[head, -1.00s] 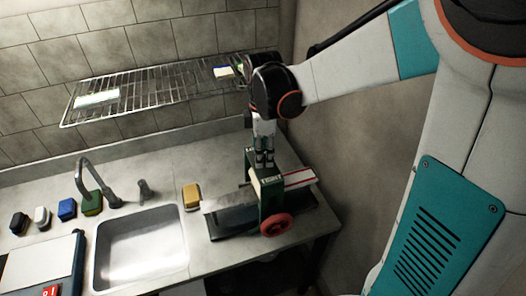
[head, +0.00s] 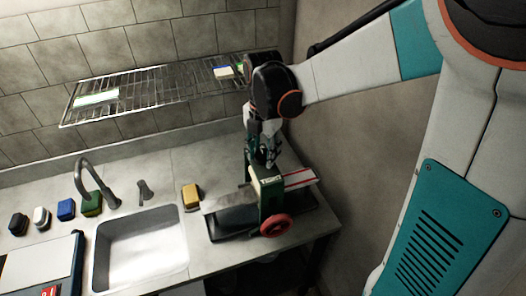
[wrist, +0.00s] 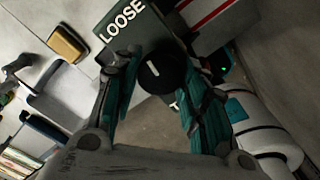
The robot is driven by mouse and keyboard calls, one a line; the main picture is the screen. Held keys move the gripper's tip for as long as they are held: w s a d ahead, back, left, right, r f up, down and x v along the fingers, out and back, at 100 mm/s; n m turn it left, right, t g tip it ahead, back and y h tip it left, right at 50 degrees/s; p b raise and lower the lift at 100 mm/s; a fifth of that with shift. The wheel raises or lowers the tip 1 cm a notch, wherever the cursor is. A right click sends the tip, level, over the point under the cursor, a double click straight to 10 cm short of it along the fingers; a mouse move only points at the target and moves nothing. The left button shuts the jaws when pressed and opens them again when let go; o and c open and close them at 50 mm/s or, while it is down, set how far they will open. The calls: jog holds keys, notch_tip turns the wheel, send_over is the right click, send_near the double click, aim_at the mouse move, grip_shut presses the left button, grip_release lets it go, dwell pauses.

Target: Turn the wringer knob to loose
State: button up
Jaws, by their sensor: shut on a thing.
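The green wringer (head: 268,196) stands on the counter right of the sink, with a red wheel (head: 276,225) on its near side. My gripper (head: 264,160) points down on its top. In the wrist view, the fingers of my gripper (wrist: 157,85) are closed around a round black knob (wrist: 160,72) with a short white mark. The wringer's top (wrist: 135,30) reads LOOSE on the upper left of the knob. Another label beginning with T is mostly hidden by the right finger. A cloth with red stripes (head: 300,178) comes out of the wringer's right side.
A dark tray (head: 230,234) lies under the wringer. A yellow sponge (head: 191,196), sink (head: 140,250) and faucet (head: 85,175) are to the left. A wire rack (head: 150,92) hangs on the wall behind. The right wall is close.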

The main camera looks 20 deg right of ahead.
aim_at(263, 155)
jog(key=shift+n, duration=0.7)
jog(key=o, duration=1.1)
notch_tip(263, 155, up, 12)
jog(key=shift+s, duration=0.1)
